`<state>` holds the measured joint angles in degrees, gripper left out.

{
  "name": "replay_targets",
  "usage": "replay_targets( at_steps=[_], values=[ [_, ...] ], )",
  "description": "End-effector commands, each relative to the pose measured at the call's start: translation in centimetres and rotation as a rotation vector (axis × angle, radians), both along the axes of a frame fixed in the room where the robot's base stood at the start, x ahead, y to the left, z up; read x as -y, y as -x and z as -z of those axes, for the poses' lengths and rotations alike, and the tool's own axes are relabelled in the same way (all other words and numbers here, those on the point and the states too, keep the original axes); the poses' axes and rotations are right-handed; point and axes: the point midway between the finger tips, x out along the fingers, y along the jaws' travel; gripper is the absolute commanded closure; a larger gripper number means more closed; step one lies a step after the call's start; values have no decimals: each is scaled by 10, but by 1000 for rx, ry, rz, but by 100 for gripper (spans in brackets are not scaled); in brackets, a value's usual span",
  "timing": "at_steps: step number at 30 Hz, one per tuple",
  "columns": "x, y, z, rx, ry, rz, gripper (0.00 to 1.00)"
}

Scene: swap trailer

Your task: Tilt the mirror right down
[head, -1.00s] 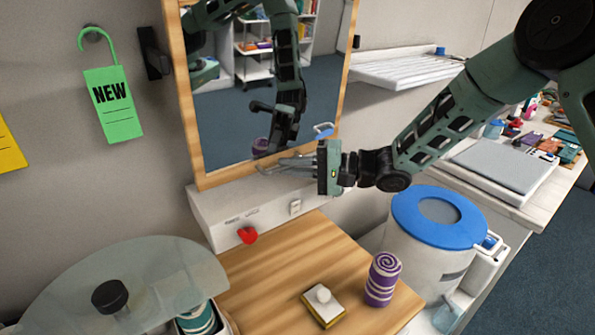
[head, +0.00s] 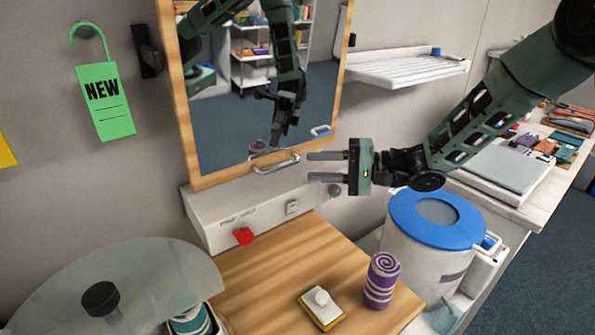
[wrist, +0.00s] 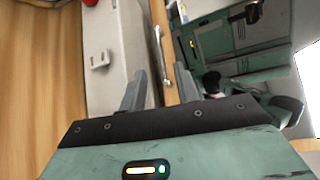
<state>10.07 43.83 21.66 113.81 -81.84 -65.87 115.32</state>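The mirror (head: 222,112) has a wooden frame and hangs on the wall above a white ledge, reflecting my arm and shelves. A metal handle (head: 276,163) sits on its bottom frame edge. My gripper (head: 318,166) is right of the handle, its two fingers pointing left, apart and empty; they do not touch the handle. In the wrist view the handle (wrist: 160,52) runs along the mirror's frame edge, beyond and between the fingers. The mirror (wrist: 215,45) also shows there, with my reflection in it.
A white ledge box (head: 262,208) with a red knob (head: 243,236) and a switch is below the mirror. A wooden counter (head: 262,272) holds a purple roll (head: 381,280) and a sponge-like block (head: 321,308). A blue-lidded bin (head: 437,218) stands right.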

Motion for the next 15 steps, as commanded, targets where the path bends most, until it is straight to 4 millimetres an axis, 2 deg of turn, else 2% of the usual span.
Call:
replay_targets(
  at_steps=[3,9,15],
  values=[
    [29,4,0,3,2,5,68],
    [72,13,-4,2,2,4,68],
    [97,18,-7,1,-1,0,68]
  ],
)
